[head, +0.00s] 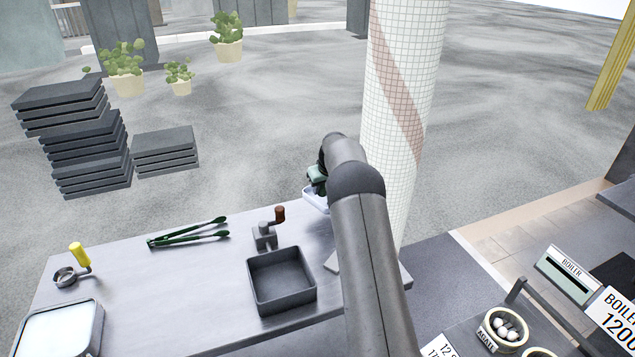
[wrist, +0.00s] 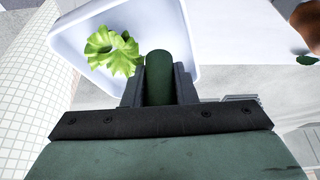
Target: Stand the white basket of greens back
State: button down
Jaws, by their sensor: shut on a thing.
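The white basket (wrist: 80,55) fills the upper left of the wrist view, its inside facing the camera, with a curly bunch of greens (wrist: 113,50) in it. My gripper (wrist: 158,82) is shut on a dark green round handle (wrist: 158,70) at the basket's near side. In the head view a pale edge of the basket (head: 313,202) shows beside my gripper (head: 318,184), at the table's far right edge by the tiled pillar. My arm hides most of the basket there. I cannot tell whether its base touches the table or how far it is tilted.
The tiled pillar (head: 402,100) stands close behind my arm. On the table (head: 190,270) are a brown-knobbed crank (head: 265,235), a dark square tray (head: 282,282), green tongs (head: 190,233) and a yellow-handled tool (head: 78,262). A bare strip lies left of the tray.

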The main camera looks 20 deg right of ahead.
jog(key=shift+w+d+f, duration=0.1)
jog(key=shift+w+f, duration=0.1)
jog(key=shift+w, duration=0.25)
jog(key=shift+s, duration=0.1)
jog(key=shift+s, duration=0.1)
jog(key=shift+f+b, duration=0.1)
jog(key=shift+b, duration=0.4)
notch_tip(320, 180, down, 6)
jog(key=b, duration=0.4)
jog(key=shift+b, duration=0.3)
jog(key=shift+f+b, duration=0.35)
jog(key=shift+f, duration=0.05)
jog(key=c, duration=1.1)
grip_release()
jog(key=shift+r, duration=0.1)
jog(key=b+v, duration=0.3)
jog(key=v, duration=1.4)
jog(key=shift+s, duration=0.15)
